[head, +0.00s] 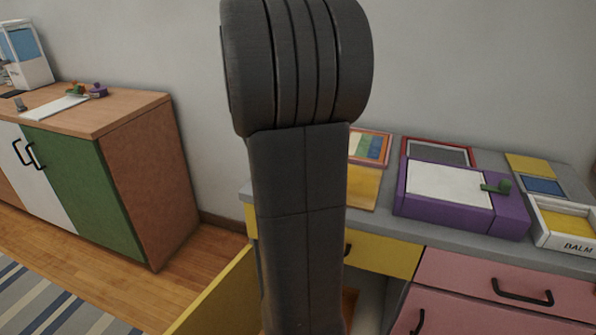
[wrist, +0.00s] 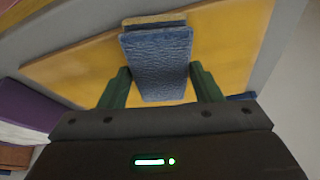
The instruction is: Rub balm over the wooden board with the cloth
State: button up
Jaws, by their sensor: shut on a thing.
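My gripper (wrist: 162,82) shows in the wrist view, its green fingers shut on a blue textured cloth (wrist: 157,55). A tan edge shows at the cloth's far end. The cloth is over the yellow-orange wooden board (wrist: 235,45); I cannot tell whether it touches it. In the head view, part of the board (head: 363,188) shows on the grey counter beside my arm, which hides the rest and the gripper. The white balm box (head: 578,246), with a yellow filling, stands at the counter's right end.
A purple box (head: 412,207) with a white top and green handle stands right of the board. Framed panels (head: 371,147) lie behind. Below are pink drawers (head: 500,285) and an open yellow door (head: 215,295). A wooden cabinet (head: 150,185) stands left, with bare floor between.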

jog(key=shift+s+d+p, duration=0.3)
jog(key=shift+s+d, duration=0.5)
jog(key=shift+d, duration=2)
jog(key=shift+s+d+p, duration=0.25)
jog(key=shift+s+d, duration=0.6)
jog(key=shift+d, duration=1.9)
jog(key=shift+s+d+p, duration=0.3)
jog(key=shift+s+d, duration=0.5)
jog(key=shift+d, duration=2)
jog(key=shift+r, duration=0.1)
notch_tip(320, 180, up, 6)
jog(key=p, duration=0.5)
notch_tip(320, 180, up, 3)
jog(key=shift+f+p, duration=0.1)
jog(key=shift+p, duration=1.05)
